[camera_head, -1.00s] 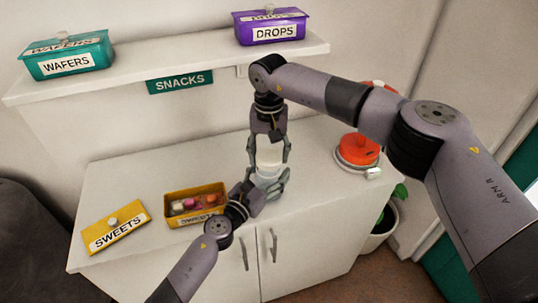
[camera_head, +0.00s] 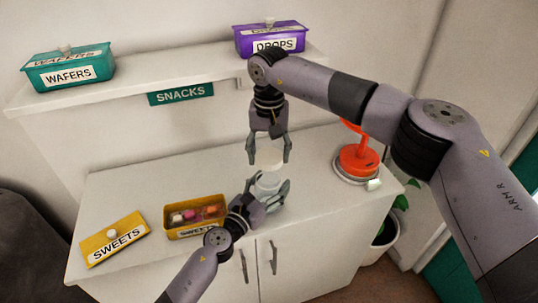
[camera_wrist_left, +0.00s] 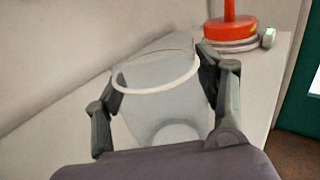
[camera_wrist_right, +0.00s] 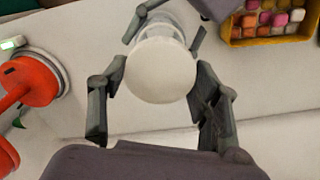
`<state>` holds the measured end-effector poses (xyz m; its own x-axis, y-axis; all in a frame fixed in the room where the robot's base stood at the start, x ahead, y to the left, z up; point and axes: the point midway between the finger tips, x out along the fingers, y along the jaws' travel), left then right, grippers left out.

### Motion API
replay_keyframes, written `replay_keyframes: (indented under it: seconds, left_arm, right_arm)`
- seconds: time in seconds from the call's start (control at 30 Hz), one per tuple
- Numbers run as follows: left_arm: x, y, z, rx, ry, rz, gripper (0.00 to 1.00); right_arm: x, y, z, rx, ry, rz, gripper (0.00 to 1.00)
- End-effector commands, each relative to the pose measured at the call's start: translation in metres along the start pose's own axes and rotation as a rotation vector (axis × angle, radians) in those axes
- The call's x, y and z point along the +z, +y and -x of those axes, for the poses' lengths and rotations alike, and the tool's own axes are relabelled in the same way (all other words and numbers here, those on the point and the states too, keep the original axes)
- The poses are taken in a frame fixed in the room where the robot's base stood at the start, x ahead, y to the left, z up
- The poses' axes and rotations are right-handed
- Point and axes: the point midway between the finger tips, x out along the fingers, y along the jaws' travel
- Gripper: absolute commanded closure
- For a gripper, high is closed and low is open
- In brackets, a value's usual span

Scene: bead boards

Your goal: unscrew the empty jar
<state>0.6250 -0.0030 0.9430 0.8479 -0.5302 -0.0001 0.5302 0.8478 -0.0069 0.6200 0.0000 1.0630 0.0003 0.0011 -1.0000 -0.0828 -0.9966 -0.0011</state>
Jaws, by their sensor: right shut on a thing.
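The clear, empty jar (camera_head: 266,184) stands on the white cabinet top, its mouth open in the left wrist view (camera_wrist_left: 155,85). My left gripper (camera_head: 268,190) has its fingers on both sides of the jar, against its wall. The white round lid (camera_wrist_right: 160,70) is between the fingertips of my right gripper (camera_head: 268,158), which is shut on it. In the head view the lid (camera_head: 268,160) is just above the jar, apart from it. My right gripper points down from above.
A yellow box of sweets (camera_head: 170,233) stands left of the jar, its SWEETS lid (camera_head: 100,250) farther left. A red device (camera_head: 358,162) on a round base stands right. The shelf (camera_head: 150,78) above holds the WAFERS box (camera_head: 40,80) and DROPS box (camera_head: 245,42).

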Motion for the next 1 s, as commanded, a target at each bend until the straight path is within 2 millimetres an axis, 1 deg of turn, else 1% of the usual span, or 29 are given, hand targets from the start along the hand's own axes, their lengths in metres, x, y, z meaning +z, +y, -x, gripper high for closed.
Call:
replay_keyframes:
  seconds: [0.03, 0.3, 0.7, 0.77, 0.87, 0.97, 1.0]
  left_arm:
    - [-0.001, 0.0, 0.0, 0.0, 0.002, 0.0, 0.31]
    - [0.0, 0.0, 0.0, 0.0, 0.0, 0.0, 0.13]
    - [0.0, 0.001, 0.002, 0.0, 0.0, -0.002, 0.12]
    - [0.0, 0.001, 0.006, 0.0, 0.0, -0.006, 0.12]
    - [0.0, 0.002, 0.017, -0.001, 0.001, -0.009, 0.12]
    - [-0.001, 0.0, 0.033, -0.004, 0.003, -0.007, 0.12]
    - [-0.002, 0.001, 0.043, -0.001, 0.004, -0.002, 0.12]
  right_arm:
    - [0.0, 0.0, 0.0, 0.0, 0.0, 0.0, 0.76]
    - [0.0, 0.0, 0.0, 0.0, 0.0, 0.0, 0.76]
    - [0.0, 0.0, 0.0, 0.0, 0.0, 0.0, 0.76]
    - [0.0, 0.0, 0.0, 0.0, 0.0, 0.0, 0.76]
    - [0.0, 0.0, 0.0, 0.0, 0.0, 0.0, 0.76]
    - [0.0, 0.0, 0.0, 0.0, 0.0, 0.0, 0.76]
    - [0.0, 0.0, 0.0, 0.0, 0.0, 0.0, 0.76]
